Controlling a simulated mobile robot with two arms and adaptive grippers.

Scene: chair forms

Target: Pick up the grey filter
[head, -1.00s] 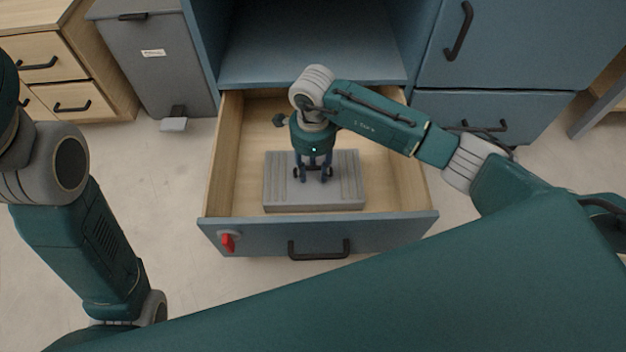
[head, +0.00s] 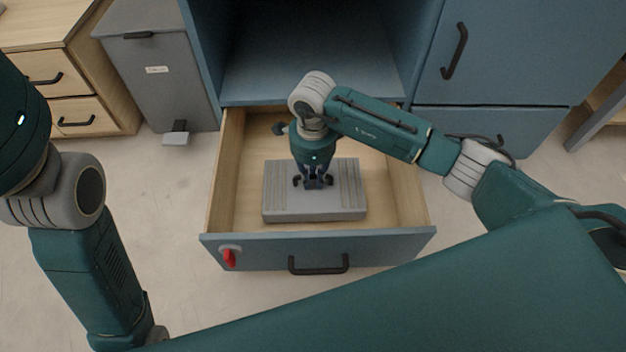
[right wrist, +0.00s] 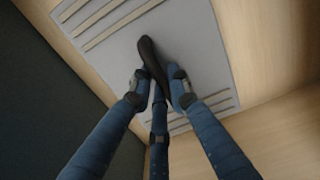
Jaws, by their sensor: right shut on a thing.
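The grey filter (head: 346,196) is a flat ribbed box lying in the open wooden drawer, towards its front. My right gripper (head: 313,183) points down over the middle of its top. Its fingers are drawn in and shut on a dark bar, like a handle, on the filter. In the right wrist view the gripper (right wrist: 160,88) has its blue fingers close around that bar, with the grey ribbed face of the filter (right wrist: 192,48) behind it. The filter appears to rest on the drawer floor. My left arm shows at the left, but its gripper is out of view.
The drawer (head: 223,190) has wooden walls and a blue front with a dark handle (head: 318,264) and a red tag or knob (head: 229,257). An open blue compartment (head: 310,75) is above it. A grey bin (head: 157,80) stands left of the drawer.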

